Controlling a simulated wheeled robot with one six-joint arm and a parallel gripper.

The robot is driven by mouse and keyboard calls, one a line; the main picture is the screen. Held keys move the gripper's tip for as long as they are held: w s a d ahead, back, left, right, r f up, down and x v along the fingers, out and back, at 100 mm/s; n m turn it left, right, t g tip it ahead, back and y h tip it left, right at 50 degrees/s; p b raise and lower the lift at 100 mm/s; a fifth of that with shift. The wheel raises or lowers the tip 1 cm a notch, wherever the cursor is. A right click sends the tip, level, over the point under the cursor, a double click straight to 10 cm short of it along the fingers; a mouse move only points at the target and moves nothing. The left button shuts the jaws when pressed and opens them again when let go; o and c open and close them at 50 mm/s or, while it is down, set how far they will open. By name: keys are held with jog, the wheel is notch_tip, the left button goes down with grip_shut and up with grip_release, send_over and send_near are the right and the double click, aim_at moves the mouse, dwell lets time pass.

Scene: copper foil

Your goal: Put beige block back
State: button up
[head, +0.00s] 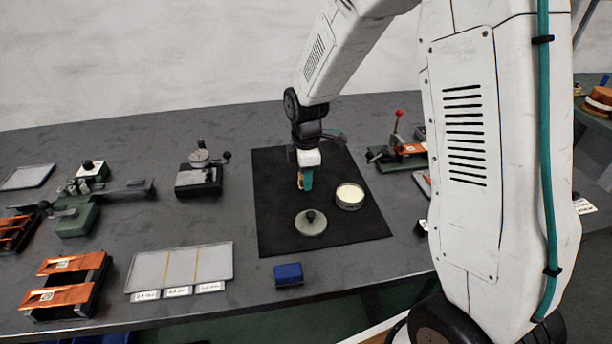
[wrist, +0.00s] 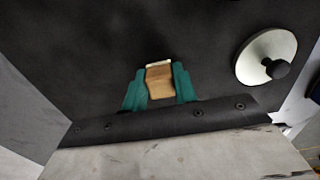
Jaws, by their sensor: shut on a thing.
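A beige block (wrist: 160,82) is between the two teal fingers of my gripper (wrist: 161,88), and they are shut on it. In the head view my gripper (head: 305,180) is over the black mat (head: 283,225), and only a small part of the block shows at its left side. A round grey-green lid with a black knob (head: 311,221) lies on the mat in front of the gripper. It also shows in the wrist view (wrist: 262,57). A round dish with pale contents (head: 349,196) stands on the mat to the right. I cannot tell whether the block touches the mat.
A blue block (head: 289,274) lies in front of the mat. A pale divided tray with labels (head: 178,268) and a rack of copper pieces (head: 66,285) are at the front left. Small devices (head: 198,177) stand at the back left, and a red-knobbed press (head: 398,150) is at the right.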

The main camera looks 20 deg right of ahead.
jog(key=shift+f, duration=0.15)
jog(key=o, duration=0.9)
jog(key=shift+o, duration=0.2)
notch_tip(320, 180, up, 12)
jog(key=r, duration=0.1)
jog(key=s+d+r+m, duration=0.2)
jog(key=s+r+m, duration=0.55)
jog(key=s, duration=0.55)
jog(key=s+m+t, duration=0.1)
jog(key=s+m, duration=0.7)
jog(key=s, duration=0.9)
jog(key=shift+d+r, duration=0.4)
jog(key=shift+r, duration=0.05)
